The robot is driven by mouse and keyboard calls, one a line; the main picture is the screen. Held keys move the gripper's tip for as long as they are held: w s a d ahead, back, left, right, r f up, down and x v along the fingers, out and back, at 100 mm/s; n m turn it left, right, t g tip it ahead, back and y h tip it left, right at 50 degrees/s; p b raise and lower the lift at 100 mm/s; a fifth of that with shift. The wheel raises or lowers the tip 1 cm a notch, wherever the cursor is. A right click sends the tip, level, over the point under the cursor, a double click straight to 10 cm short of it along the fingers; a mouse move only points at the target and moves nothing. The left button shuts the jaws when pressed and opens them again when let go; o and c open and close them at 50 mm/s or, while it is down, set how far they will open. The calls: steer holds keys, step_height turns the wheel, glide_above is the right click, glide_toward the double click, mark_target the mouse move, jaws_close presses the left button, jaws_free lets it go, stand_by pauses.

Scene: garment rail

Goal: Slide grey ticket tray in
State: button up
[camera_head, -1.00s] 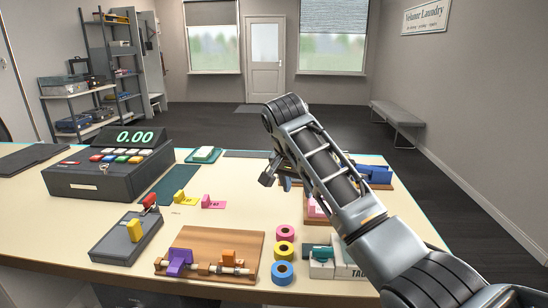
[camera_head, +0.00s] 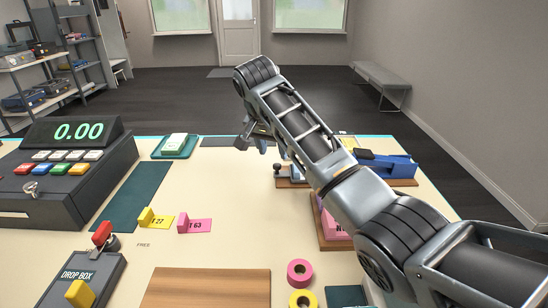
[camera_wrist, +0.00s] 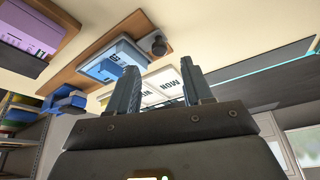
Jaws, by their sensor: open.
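My gripper (camera_head: 252,140) is open and empty above the far middle of the counter. Its two fingers also show in the wrist view (camera_wrist: 160,70), apart, with nothing between them. A small grey-and-white unit with a dark round knob (camera_head: 279,168) sits on a wooden base to the right of my gripper, partly hidden by my arm. In the wrist view a blue-and-white unit (camera_wrist: 118,62) with a label stands on a wooden base beside such a knob. I cannot tell for sure which piece is the grey ticket tray. A grey drop box (camera_head: 88,277) stands at the near left.
A pink unit (camera_head: 329,228) and a blue device (camera_head: 388,166) stand on wooden bases at right. A cash register (camera_head: 65,175), green dish (camera_head: 175,147), yellow tag (camera_head: 155,219) and pink tag (camera_head: 195,226) lie left. Tape rolls (camera_head: 300,272) are near.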

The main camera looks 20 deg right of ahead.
mark_target(277, 165)
steer(key=x, duration=0.6)
jaws_close()
stand_by(0.4)
